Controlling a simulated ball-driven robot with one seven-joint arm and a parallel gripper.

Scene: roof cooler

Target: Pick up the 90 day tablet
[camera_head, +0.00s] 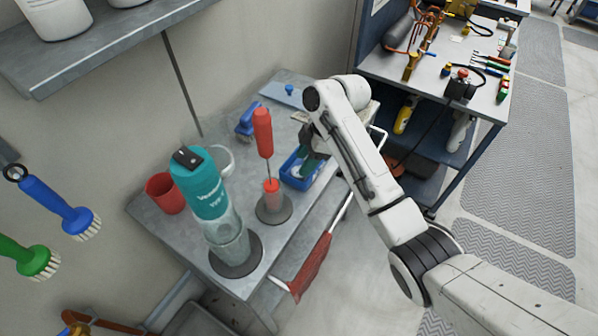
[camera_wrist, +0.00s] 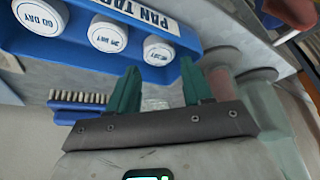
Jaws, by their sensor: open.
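A blue tray (camera_wrist: 200,48) with a white label reading "PAN TAB…" holds white round tablets in the wrist view. The leftmost tablet (camera_wrist: 40,17) reads something like "GO DAY"; I cannot tell whether it is 90 or 60. The middle tablet (camera_wrist: 109,34) and the right tablet (camera_wrist: 158,49) also carry day labels that are hard to read. My gripper (camera_wrist: 160,84) has its teal fingers apart with nothing between them, below the tablets in the picture. In the head view my gripper (camera_head: 314,160) is over the blue tray (camera_head: 300,187) and partly hides it.
A blue brush (camera_head: 248,122) lies behind the tray. A red-handled tool (camera_head: 263,133) on a round base, a teal-topped bottle (camera_head: 205,190) and a red cup (camera_head: 166,193) stand on the grey table (camera_head: 176,240). A cluttered workbench (camera_head: 420,75) stands to the right.

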